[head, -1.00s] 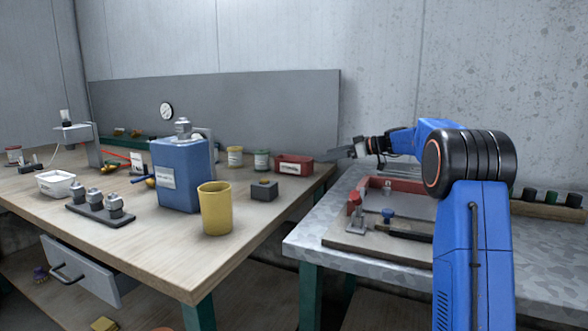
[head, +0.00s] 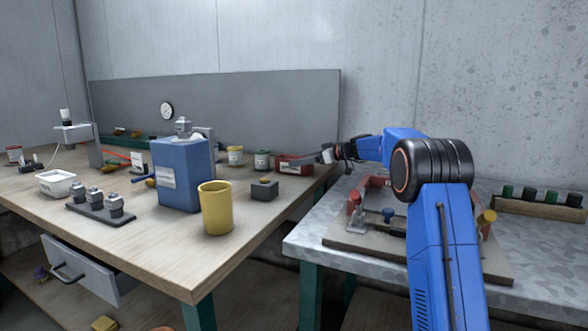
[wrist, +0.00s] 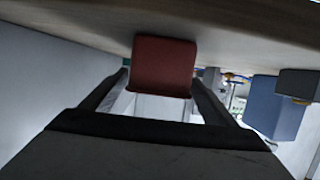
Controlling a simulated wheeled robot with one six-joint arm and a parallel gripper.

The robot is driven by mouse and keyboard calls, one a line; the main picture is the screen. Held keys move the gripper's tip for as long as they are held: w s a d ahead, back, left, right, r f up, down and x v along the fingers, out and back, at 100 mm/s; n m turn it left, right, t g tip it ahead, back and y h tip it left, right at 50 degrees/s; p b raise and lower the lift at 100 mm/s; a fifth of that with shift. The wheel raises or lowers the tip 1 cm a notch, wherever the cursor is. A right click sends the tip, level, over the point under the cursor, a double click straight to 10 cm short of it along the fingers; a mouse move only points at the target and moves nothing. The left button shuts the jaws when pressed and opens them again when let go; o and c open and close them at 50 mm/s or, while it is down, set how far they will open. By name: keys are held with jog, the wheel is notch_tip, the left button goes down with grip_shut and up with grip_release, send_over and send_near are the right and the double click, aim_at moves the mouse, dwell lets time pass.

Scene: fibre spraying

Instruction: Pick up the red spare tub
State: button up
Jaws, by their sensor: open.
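The red spare tub (head: 288,166), a small box with a pale label, stands on the wooden bench near its right back edge. In the wrist view the red tub (wrist: 164,66) is centred ahead, below the upside-down bench top. My gripper (head: 318,158) is open and level at the tub's right side, partly covering it in the head view. In the wrist view my gripper's fingers (wrist: 160,84) lie on either side of the tub's lower part. I cannot tell whether they touch it.
A grey block (head: 264,190), a yellow cup (head: 215,210) and a large blue container (head: 182,175) stand nearer. A grey back panel (head: 270,110) rises behind. The metal table (head: 310,240) lies right.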

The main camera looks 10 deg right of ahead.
jog(key=x, duration=0.4)
jog(key=shift+w+d, duration=0.1)
jog(key=shift+d, duration=0.05)
jog(key=c, duration=1.2)
jog(key=shift+o, duration=0.2)
